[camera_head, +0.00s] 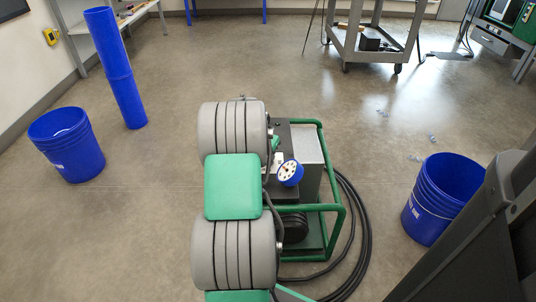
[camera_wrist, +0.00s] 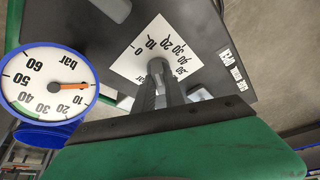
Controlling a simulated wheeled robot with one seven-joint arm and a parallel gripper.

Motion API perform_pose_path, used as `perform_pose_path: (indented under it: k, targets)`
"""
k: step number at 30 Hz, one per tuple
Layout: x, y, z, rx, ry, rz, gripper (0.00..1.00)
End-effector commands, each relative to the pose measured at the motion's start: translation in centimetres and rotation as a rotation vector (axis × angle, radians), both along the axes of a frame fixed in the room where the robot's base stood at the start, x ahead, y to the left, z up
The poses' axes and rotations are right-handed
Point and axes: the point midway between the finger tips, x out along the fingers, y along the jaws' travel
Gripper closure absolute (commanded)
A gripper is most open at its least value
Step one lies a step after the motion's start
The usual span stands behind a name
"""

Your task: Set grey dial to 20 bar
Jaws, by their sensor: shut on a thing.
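The grey dial (camera_wrist: 157,68) sits at the lower middle of a white scale plate (camera_wrist: 140,68) in the wrist view. The scale shows 0, 10, 20 and 30, with higher numbers to the right. My gripper (camera_wrist: 159,88) is shut on the grey dial from below in the picture. The fingers hide much of the dial, and I cannot read its setting. A blue-rimmed pressure gauge (camera_wrist: 48,83) is at the left; its orange needle points right, and its exact reading is unclear. The gauge also shows in the head view (camera_head: 290,172), where my arm hides my gripper and the dial.
The dial is on a dark panel of the green-framed cart (camera_head: 323,130). Black hoses (camera_head: 362,235) lie on the floor to its right. Blue buckets (camera_head: 75,145) stand at left and right (camera_head: 428,225). A grey trolley (camera_head: 365,60) is behind. Open floor surrounds the cart.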

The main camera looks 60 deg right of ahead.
Motion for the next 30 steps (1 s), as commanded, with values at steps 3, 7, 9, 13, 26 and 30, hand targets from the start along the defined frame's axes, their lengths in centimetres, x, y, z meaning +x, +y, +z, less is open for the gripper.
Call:
perform_pose_path:
  k: [3,7,9,13,26,30]
  targets:
    - [0.06,0.07,0.11,0.002,0.002,-0.038,1.0]
    - [0.13,0.04,0.19,0.001,0.002,-0.107,1.0]
    - [0.15,0.01,0.23,0.001,0.002,-0.154,1.0]
    - [0.25,-0.01,0.2,0.001,0.002,-0.244,1.0]
    - [0.27,-0.05,0.0,0.001,0.001,-0.472,1.0]
    - [0.28,-0.09,0.01,0.0,0.0,-0.498,1.0]
